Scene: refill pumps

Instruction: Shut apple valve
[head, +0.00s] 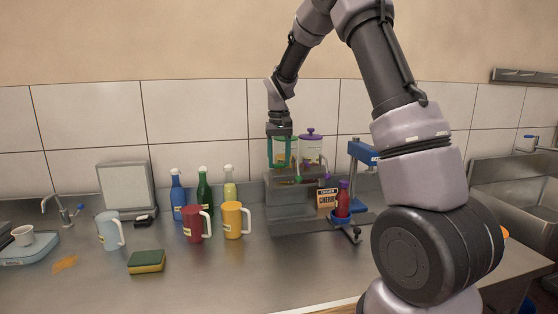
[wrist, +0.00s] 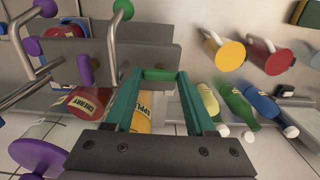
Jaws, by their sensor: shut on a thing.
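My gripper (head: 284,166) is at the apple dispenser, at the back of the counter. In the wrist view its teal fingers (wrist: 159,76) are shut on a short green bar, which looks like the apple valve's handle (wrist: 159,74). The yellow apple tank (wrist: 143,120) shows between the fingers, partly hidden by them. A green knob (wrist: 123,10) on a bent metal pipe lies beyond the fingertips. The valve's angle is hard to read.
The cherry tank (head: 312,153) with purple lid stands close beside, its purple handle (wrist: 84,69) near my fingers. A red bottle (head: 343,200) stands by the blue press (head: 362,152). Mugs, including a yellow mug (head: 232,219), and several bottles stand left.

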